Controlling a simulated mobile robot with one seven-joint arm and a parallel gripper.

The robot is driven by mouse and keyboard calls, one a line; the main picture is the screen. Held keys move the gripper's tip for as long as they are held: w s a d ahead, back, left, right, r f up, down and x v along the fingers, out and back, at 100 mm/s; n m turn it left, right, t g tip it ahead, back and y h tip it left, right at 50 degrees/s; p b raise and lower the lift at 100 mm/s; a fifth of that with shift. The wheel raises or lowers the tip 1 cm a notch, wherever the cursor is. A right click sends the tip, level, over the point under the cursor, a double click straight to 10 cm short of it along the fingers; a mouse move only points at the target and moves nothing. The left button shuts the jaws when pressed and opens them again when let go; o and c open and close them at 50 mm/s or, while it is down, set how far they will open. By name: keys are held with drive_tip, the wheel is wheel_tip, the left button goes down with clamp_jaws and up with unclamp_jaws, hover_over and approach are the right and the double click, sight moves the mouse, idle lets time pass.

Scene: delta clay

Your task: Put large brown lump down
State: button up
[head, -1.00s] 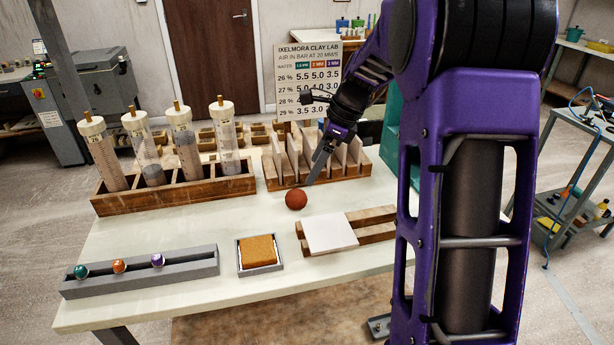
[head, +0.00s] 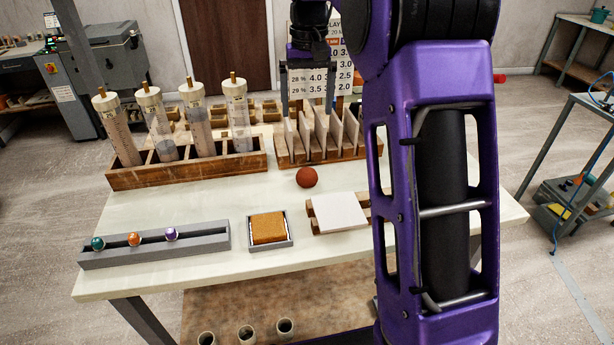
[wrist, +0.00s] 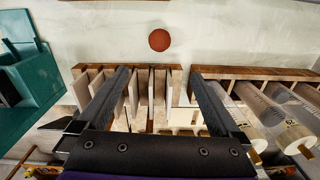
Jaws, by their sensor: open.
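The large brown lump (head: 307,177) is a reddish-brown ball resting on the pale table top, just in front of the slotted wooden rack. It also shows in the wrist view (wrist: 159,40), near the top centre, clear of my fingers. My gripper (head: 309,112) is raised above the slotted rack, behind the lump in the head view. In the wrist view its two dark fingers (wrist: 160,85) are wide apart with nothing between them in their grip. My gripper is open and apart from the lump.
The slotted rack (head: 284,160) holds several upright boards. A wooden rack (head: 190,176) of clear cylinders stands left. In front are a grey trough (head: 205,241) with three coloured balls, a sponge (head: 268,228) in a tray, and a white tile (head: 340,212) on wooden bars. Table between is clear.

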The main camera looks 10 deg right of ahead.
drive_tip(key=n+b, duration=0.1)
drive_tip(key=b, duration=0.1)
hover_over(307, 170)
drive_tip(key=f, duration=1.2)
drive_tip(key=shift+w, duration=0.3)
drive_tip(key=shift+s+f+b, duration=0.2)
drive_tip(key=shift+f+b, duration=0.15)
drive_tip(key=shift+f, duration=0.95)
drive_tip(key=shift+s+f+b, duration=0.15)
drive_tip(key=shift+f+b, duration=0.15)
drive_tip(key=shift+f, duration=0.95)
